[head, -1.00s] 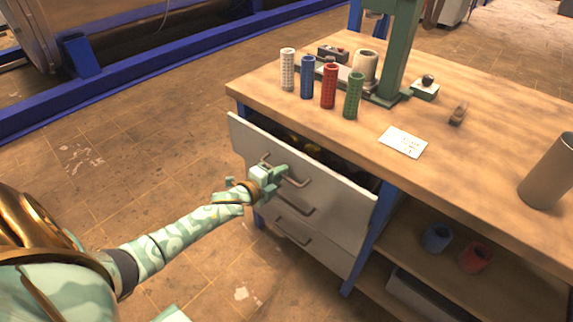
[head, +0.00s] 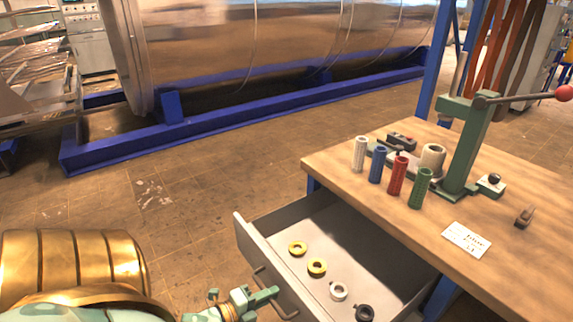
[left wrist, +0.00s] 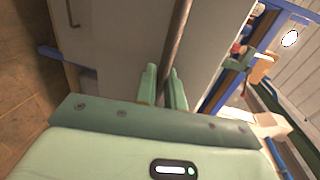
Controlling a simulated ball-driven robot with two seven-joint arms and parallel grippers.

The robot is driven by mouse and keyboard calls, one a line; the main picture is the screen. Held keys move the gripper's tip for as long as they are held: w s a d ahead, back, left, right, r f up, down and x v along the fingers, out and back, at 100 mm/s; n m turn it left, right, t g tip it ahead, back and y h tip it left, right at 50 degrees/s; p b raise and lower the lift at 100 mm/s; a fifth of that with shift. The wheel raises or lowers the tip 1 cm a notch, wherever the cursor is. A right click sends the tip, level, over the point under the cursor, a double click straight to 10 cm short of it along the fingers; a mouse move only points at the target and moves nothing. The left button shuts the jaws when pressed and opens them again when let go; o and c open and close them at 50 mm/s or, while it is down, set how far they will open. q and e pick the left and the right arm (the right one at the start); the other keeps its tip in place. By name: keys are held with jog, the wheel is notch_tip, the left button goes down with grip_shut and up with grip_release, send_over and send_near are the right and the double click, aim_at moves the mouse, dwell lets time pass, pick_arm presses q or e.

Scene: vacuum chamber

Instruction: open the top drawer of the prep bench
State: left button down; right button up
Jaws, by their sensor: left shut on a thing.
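The top drawer (head: 248,235) of the prep bench (head: 330,165) stands pulled well out, and its pale inside shows in the head view. Two yellow rings (head: 317,267), a white ring (head: 338,291) and a dark ring (head: 364,313) lie in it. My left gripper (head: 266,296) is shut on the drawer's bar handle (head: 286,309), at the drawer front. In the left wrist view, its two green fingers (left wrist: 163,90) stand on either side of the handle bar (left wrist: 178,45). My right gripper is in neither view.
On the bench top stand white, blue, red and green cylinders (head: 397,176), a green lever press (head: 470,150) and a white card (head: 466,239). A large metal chamber (head: 250,45) on a blue frame lies behind. The floor (head: 200,180) left of the drawer is clear.

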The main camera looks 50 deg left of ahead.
pick_arm(q)
jog(key=shift+f+v, duration=0.2)
jog(key=shift+v, duration=0.8)
jog(key=shift+f+v, duration=0.15)
jog(key=shift+v, duration=0.8)
jog(key=shift+s, duration=0.1)
jog(key=c, duration=1.6)
grip_release()
jog(key=p+v, duration=0.2)
jog(key=v, duration=1.4)
jog(key=shift+s, duration=0.1)
